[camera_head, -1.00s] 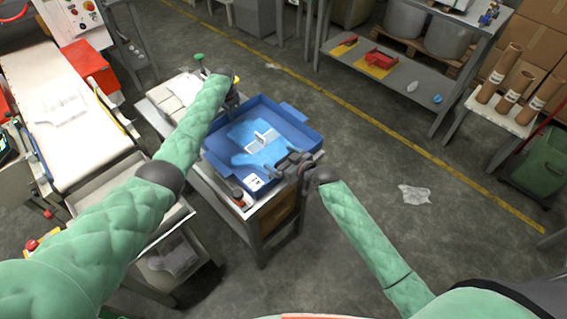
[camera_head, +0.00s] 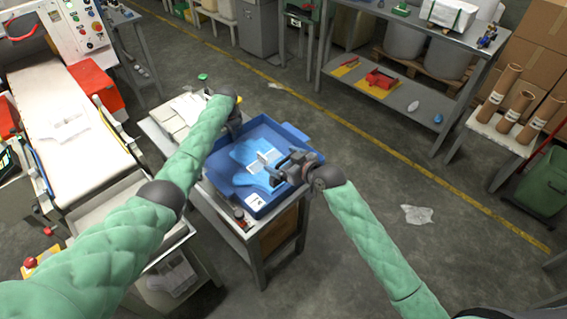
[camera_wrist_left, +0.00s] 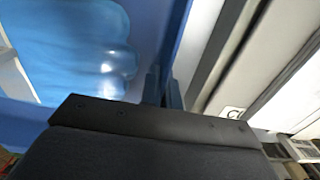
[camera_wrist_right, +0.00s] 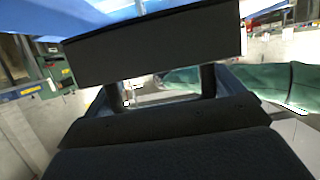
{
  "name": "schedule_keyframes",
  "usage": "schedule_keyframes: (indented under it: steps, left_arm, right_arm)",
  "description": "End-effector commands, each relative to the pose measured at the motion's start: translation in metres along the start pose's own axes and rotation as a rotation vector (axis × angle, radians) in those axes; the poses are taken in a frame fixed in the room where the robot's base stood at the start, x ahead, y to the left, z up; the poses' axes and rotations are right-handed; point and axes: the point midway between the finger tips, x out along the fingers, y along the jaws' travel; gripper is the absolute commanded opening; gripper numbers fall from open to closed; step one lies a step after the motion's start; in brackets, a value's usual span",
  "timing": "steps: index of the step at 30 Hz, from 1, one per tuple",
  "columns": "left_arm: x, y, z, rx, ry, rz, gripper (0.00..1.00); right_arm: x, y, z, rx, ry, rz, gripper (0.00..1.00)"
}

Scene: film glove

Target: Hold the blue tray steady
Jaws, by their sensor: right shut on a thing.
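The blue tray (camera_head: 228,186) sits on a small workbench. A light-blue glove (camera_head: 248,152) lies in it with a white piece (camera_head: 268,158) on top. My left gripper (camera_head: 234,128) is at the tray's far left wall; in the left wrist view its narrow fingers (camera_wrist_left: 163,90) are close together by the tray wall (camera_wrist_left: 180,40), their grip unclear. My right gripper (camera_head: 284,165) is over the tray's right side, covering part of the glove. In the right wrist view its fingers (camera_wrist_right: 162,92) are wide apart at a dark block (camera_wrist_right: 155,45), with the tray beyond.
A white-topped conveyor (camera_head: 65,130) stands at the left. A metal shelf (camera_head: 400,95) with a red item (camera_head: 380,78) is at the back right. A green bin (camera_head: 543,182) stands at the far right. The floor between is mostly clear, with a crumpled sheet (camera_head: 416,214) on it.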

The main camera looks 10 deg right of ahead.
Motion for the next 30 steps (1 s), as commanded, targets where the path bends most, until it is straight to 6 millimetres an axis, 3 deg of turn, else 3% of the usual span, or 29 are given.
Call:
schedule_keyframes:
  steps: [4,9,20,30]
  left_arm:
    - [0.0,0.0,0.0,0.0,-0.001,0.001,0.0]
    - [0.0,0.0,0.0,0.0,-0.001,0.001,0.29]
    - [-0.004,0.0,0.0,0.0,0.001,0.0,0.29]
    - [-0.048,-0.001,0.0,0.0,0.001,-0.001,0.29]
  right_arm:
    - [0.0,0.0,-0.002,-0.001,0.003,0.0,0.22]
    - [0.0,0.0,-0.002,-0.001,0.003,0.0,0.22]
    - [0.0,0.0,-0.002,-0.001,0.003,0.0,0.22]
    - [0.0,0.0,-0.002,-0.001,0.003,0.0,0.22]
